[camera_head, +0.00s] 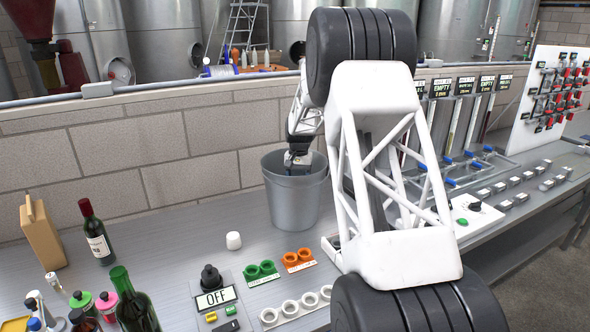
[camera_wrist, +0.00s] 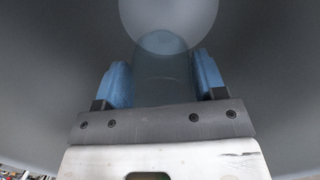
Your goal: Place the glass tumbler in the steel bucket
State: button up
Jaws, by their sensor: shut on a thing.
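The steel bucket (camera_head: 296,203) stands upright on the bench against the block wall in the head view. My gripper (camera_head: 297,161) points down into its mouth, with the fingertips hidden by the rim. In the wrist view the blue fingers of my gripper (camera_wrist: 163,80) are shut on the clear glass tumbler (camera_wrist: 163,82), one finger on each side. The grey inner wall of the bucket (camera_wrist: 50,75) surrounds them. A paler round area shows beyond the tumbler, probably the bucket's floor. I cannot tell whether the tumbler touches it. The tumbler is hidden in the head view.
A white cap-like piece (camera_head: 233,240) stands in front of the bucket. Valves and pipes (camera_head: 470,165) line the right.

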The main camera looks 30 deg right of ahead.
jog(key=shift+f, duration=2.4)
jog(key=shift+f, duration=2.55)
jog(key=shift+f, duration=0.1)
jog(key=o, duration=1)
jog(key=shift+o, duration=0.2)
jog(key=r, duration=0.8)
jog(key=w+r, duration=0.1)
jog(key=r, duration=0.3)
jog(key=shift+w+d+r, duration=0.1)
jog(key=shift+d, duration=0.3)
